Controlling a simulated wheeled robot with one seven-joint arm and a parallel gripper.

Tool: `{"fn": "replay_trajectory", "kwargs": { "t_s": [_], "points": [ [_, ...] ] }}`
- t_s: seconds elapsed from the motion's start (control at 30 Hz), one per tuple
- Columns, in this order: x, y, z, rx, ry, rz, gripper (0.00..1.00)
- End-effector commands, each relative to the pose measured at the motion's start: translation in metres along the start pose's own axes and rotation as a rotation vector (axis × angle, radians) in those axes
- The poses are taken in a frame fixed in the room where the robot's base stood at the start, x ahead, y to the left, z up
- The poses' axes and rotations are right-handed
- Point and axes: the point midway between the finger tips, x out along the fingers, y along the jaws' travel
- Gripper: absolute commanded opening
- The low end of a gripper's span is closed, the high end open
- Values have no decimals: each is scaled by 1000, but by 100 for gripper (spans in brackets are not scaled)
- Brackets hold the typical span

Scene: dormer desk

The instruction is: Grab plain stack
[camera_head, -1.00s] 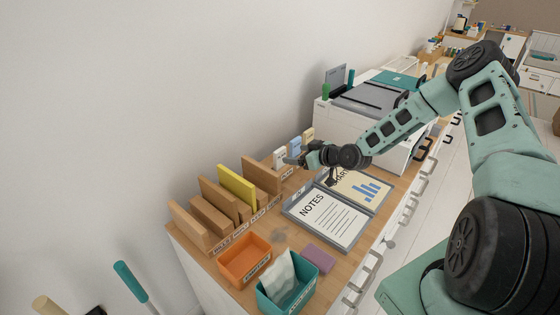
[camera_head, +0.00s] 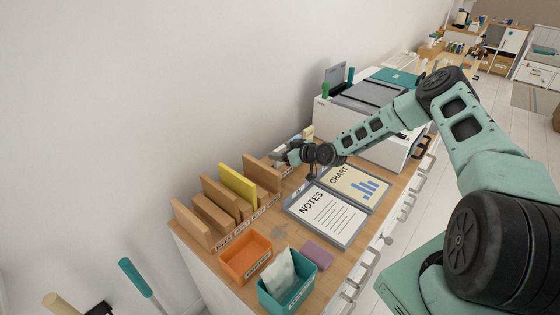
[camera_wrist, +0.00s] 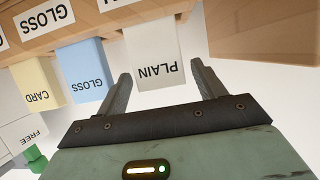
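The plain stack (camera_wrist: 158,64), a white block labelled PLAIN, stands upside down in the wrist view between the two open fingers of my gripper (camera_wrist: 160,90). A narrow gap shows on each side of it, and I cannot tell whether either finger touches it. In the head view my gripper (camera_head: 283,156) is at the back of the desk by the wall, and the arm hides most of the stack there. A blue stack labelled GLOSS (camera_wrist: 83,76) and a yellow stack labelled CARD (camera_wrist: 37,87) stand beside it.
A wooden divider rack with a yellow sheet (camera_head: 238,185) stands left of my gripper. A tray with NOTES and CHART sheets (camera_head: 327,215) lies in front. An orange bin (camera_head: 245,258), a teal bin (camera_head: 288,283) and a purple block (camera_head: 317,253) sit nearer. A white printer (camera_head: 355,120) stands behind.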

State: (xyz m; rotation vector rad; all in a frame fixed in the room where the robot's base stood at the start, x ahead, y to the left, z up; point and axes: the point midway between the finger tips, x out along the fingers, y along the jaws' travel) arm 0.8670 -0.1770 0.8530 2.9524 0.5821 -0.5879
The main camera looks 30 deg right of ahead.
Motion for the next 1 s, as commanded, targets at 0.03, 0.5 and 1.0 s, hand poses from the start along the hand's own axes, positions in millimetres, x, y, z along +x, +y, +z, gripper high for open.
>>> {"fn": "replay_trajectory", "kwargs": {
  "t_s": [0.03,0.5,1.0],
  "points": [
    [0,0,0,0,0,0,54],
    [-1,0,-3,-1,1,0,28],
    [-22,1,-52,-5,2,1,28]
  ]
}}
